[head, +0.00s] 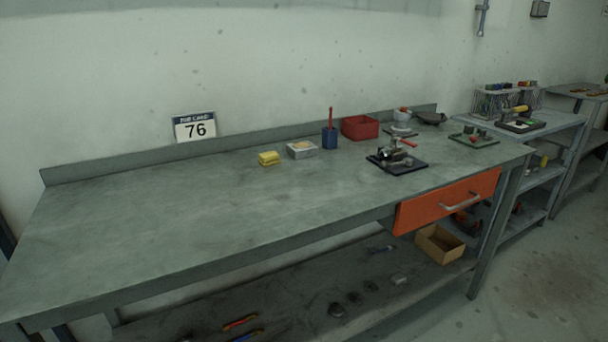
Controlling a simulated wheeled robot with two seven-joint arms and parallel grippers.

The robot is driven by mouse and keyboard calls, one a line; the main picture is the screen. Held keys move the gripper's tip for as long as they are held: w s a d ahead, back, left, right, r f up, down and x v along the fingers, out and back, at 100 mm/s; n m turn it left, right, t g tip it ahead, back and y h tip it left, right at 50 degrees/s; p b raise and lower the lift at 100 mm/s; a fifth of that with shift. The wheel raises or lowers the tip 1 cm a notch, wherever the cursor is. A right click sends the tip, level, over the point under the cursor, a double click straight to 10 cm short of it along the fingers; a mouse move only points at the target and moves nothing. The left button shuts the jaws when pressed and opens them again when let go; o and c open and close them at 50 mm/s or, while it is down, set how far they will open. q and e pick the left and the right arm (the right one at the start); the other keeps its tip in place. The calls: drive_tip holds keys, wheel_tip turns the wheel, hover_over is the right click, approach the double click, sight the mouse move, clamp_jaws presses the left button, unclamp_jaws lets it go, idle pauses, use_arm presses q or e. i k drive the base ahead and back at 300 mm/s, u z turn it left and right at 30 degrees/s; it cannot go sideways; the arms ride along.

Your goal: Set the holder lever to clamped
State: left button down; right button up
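A small metal valve assembly (392,153) sits on a dark base plate (410,166) near the right end of the workbench. A red lever (409,143) sticks out at its upper right; whether this is the holder lever, and its setting, is too small to tell. Neither of my grippers shows in the head view.
The workbench (180,215) is mostly clear on its left and middle. A yellow sponge (269,158), a metal box (302,150), a blue cup (330,138) and a red bin (360,127) stand along the back. An orange drawer (447,202) sits below the right front edge.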

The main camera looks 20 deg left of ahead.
sight(383, 165)
drive_tip(key=u, duration=0.25)
drive_tip(key=k, duration=0.55)
drive_tip(key=z, duration=0.6)
drive_tip(key=i, duration=0.7)
drive_tip(key=z, duration=0.65)
drive_tip(key=i, duration=0.9)
drive_tip(key=u, duration=0.4)
